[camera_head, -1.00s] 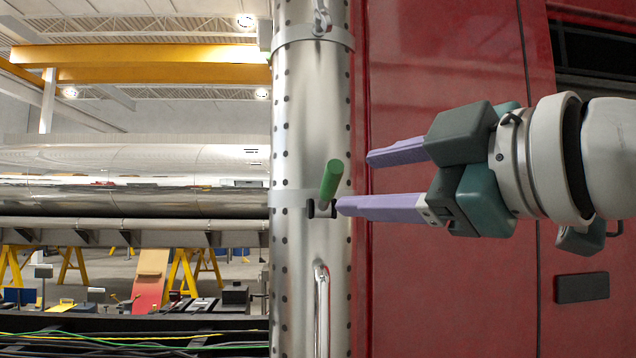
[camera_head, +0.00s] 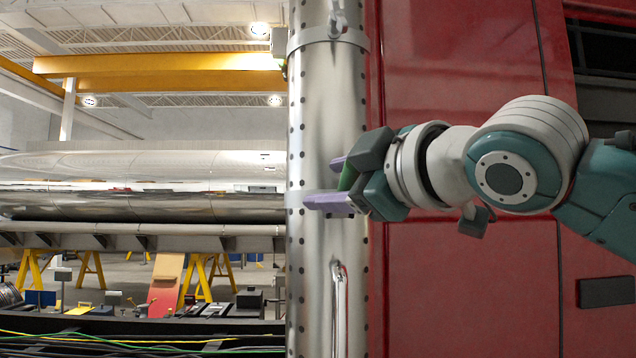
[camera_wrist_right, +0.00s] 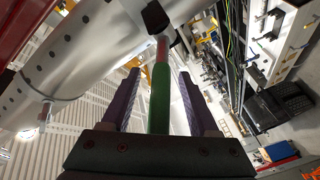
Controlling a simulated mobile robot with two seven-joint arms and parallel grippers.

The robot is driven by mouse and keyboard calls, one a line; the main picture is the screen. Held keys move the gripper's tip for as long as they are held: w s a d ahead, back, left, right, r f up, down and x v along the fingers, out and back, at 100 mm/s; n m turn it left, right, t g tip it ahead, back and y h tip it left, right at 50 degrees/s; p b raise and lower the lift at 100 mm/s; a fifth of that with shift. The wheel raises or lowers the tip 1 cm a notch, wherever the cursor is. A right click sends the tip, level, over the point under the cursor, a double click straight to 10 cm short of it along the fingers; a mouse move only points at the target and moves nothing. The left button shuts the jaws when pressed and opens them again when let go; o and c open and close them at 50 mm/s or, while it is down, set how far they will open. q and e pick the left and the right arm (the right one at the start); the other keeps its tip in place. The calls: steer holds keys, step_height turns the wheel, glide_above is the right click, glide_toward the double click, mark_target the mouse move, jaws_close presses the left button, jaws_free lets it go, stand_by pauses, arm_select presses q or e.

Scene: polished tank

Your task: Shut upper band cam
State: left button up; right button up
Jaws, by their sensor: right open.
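A cam lever with a green handle (camera_head: 347,178) sits at this band and is mostly hidden by my right gripper in the head view. My right gripper (camera_head: 322,182) has purple fingers, open on either side of the handle. In the right wrist view the green handle (camera_wrist_right: 160,100) runs between the open fingers (camera_wrist_right: 158,74), with visible gaps at both sides. The lever's red and dark far end (camera_wrist_right: 158,45) lies toward the cylinder. My left gripper is out of view.
Another band (camera_head: 322,38) with a clasp circles the cylinder higher up. A bent metal grab handle (camera_head: 339,300) is on the cylinder below the gripper. A red panel wall (camera_head: 450,70) stands close on the right, behind my arm. Open hall lies to the left.

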jaws_close()
stand_by(0.3)
stand_by(1.1)
